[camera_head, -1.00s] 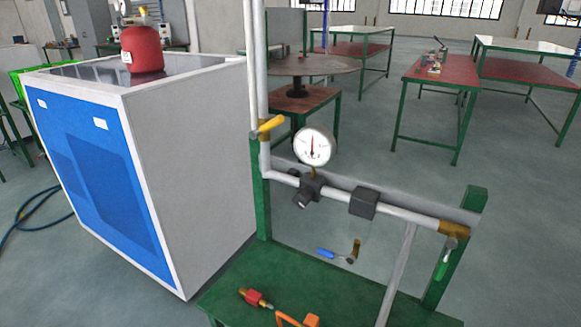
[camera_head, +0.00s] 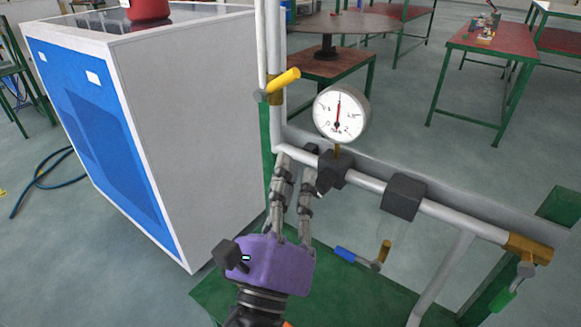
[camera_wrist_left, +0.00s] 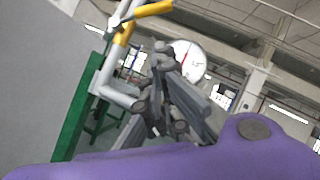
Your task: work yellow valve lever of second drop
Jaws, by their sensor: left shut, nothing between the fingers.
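The yellow valve lever (camera_head: 284,84) sits on the upright white pipe, left of the round gauge (camera_head: 341,113), and points up and to the right. In the left wrist view the yellow lever (camera_wrist_left: 148,10) shows at the top, with the gauge (camera_wrist_left: 187,55) to its right. My left gripper (camera_head: 296,158), with a purple body, is below the lever, in front of the pipe's bend. Its fingers are shut, empty and point up; they also fill the middle of the left wrist view (camera_wrist_left: 165,62). It appears apart from the lever. My right gripper is not in view.
The horizontal pipe (camera_head: 455,213) carries a dark block (camera_head: 403,197); a green-handled valve (camera_head: 505,297) hangs at its right end and a blue-handled one (camera_head: 352,257) lower down. A large blue and white cabinet (camera_head: 185,120) stands close on the left. The green stand (camera_head: 210,298) is below.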

